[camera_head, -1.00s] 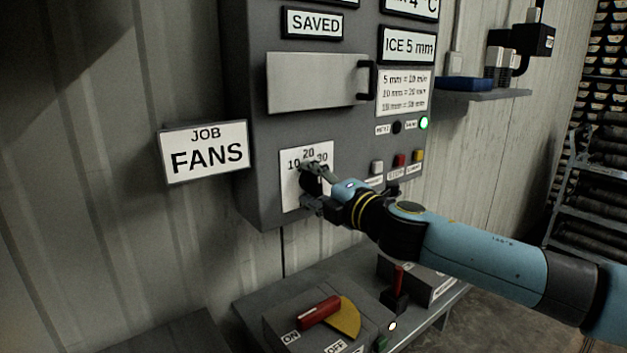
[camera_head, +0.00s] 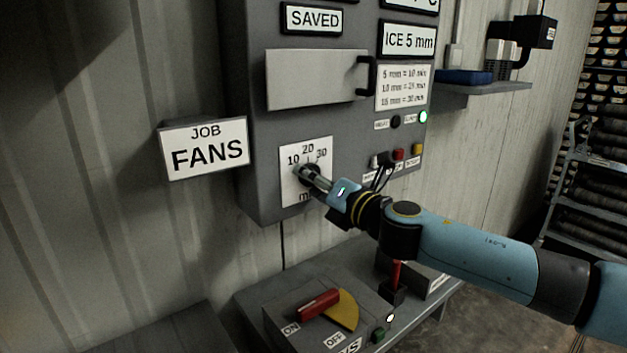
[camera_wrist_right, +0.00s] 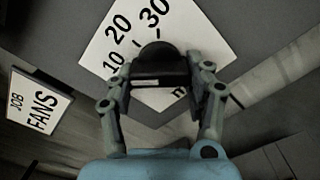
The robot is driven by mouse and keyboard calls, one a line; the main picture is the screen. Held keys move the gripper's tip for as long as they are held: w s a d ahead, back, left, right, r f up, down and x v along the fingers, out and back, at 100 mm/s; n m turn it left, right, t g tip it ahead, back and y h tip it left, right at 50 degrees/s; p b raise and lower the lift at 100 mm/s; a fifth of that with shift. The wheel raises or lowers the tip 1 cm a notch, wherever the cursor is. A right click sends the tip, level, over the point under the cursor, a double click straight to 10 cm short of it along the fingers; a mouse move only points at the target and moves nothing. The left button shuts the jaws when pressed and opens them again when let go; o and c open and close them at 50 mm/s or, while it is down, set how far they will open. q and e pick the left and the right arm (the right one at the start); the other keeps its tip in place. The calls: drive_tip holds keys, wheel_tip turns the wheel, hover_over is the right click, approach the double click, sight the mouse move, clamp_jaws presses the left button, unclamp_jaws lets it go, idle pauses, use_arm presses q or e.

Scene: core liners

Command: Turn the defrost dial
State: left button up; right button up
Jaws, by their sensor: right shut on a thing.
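The defrost dial is a black knob (camera_wrist_right: 158,62) on a white plate (camera_head: 293,187) marked 10, 20 and 30, low on the grey cabinet's front. My right gripper (camera_head: 312,173) reaches it from the right and hides much of it in the head view. In the right wrist view my right gripper (camera_wrist_right: 160,90) has one finger on each side of the knob and is shut on it. The wrist view is tilted relative to the plate. The knob's pointer is hard to make out. My left gripper is not in view.
A JOB FANS sign (camera_head: 204,149) stands left. Below, a bench box holds a red lever (camera_head: 318,304); another red lever (camera_head: 397,274) stands nearby.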

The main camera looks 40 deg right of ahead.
drive_tip(key=shift+f, duration=0.2)
idle(0.3)
drive_tip(key=o, duration=0.9)
drive_tip(key=shift+o, duration=1.4)
drive_tip(key=shift+r, duration=0.15)
drive_tip(key=shift+s, duration=0.15)
drive_tip(key=s+a, duration=0.1)
drive_tip(key=s, duration=1)
drive_tip(key=shift+s+a, duration=0.2)
drive_tip(key=shift+s, duration=0.15)
